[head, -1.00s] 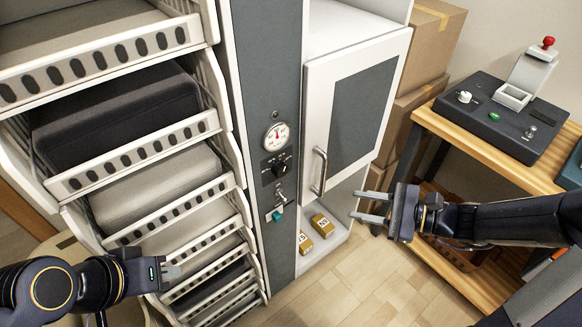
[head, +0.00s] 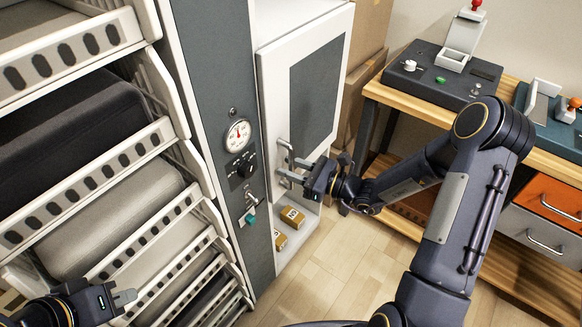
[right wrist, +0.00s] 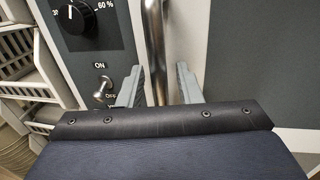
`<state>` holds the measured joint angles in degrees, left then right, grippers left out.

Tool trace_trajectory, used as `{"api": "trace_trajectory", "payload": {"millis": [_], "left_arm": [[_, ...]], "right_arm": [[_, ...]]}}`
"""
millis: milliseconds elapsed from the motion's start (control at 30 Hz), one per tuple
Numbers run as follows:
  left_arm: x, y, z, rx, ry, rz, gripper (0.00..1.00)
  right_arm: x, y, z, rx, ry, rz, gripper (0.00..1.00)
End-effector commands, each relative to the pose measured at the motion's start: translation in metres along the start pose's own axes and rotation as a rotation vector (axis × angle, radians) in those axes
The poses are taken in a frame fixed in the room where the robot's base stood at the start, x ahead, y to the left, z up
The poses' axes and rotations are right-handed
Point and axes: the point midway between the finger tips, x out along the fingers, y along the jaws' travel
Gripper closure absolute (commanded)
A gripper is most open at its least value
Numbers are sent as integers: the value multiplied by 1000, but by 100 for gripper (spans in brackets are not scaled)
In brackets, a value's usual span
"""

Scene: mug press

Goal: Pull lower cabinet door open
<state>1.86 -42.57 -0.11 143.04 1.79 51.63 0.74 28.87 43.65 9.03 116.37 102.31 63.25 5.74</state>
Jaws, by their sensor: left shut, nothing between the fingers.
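The white cabinet door (head: 268,100) with a grey panel (head: 318,85) looks closed. Its vertical metal handle (head: 283,155) is near the left edge. In the right wrist view the handle bar (right wrist: 154,45) stands between the two fingers of my right gripper (right wrist: 160,84). These fingers are open, with a visible gap on each side of the bar. In the head view my right gripper (head: 289,172) is at the handle's lower part, reaching in from the right. My left gripper (head: 125,297) is shut and empty at the lower left, in front of the drawer rack.
Left of the door is a grey panel with a gauge (head: 238,135), a dial (head: 243,168) and a switch (head: 251,202). A wooden bench (head: 400,98) with devices stands right.

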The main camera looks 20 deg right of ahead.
Motion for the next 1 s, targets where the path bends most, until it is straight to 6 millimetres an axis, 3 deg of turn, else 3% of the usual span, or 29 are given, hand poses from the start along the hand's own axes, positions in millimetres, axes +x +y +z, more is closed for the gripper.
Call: {"api": "trace_trajectory", "payload": {"millis": [267,500,833,1000], "left_arm": [[0,0,0,0,0,0,100],[0,0,0,0,0,0,100],[0,0,0,0,0,0,100],[-3,1,-1,0,0,0,100]], "right_arm": [[2,0,0,-1,0,0,70],[2,0,0,-1,0,0,100],[0,0,0,-1,0,4,100],[-12,-1,1,-3,1,36,100]]}}
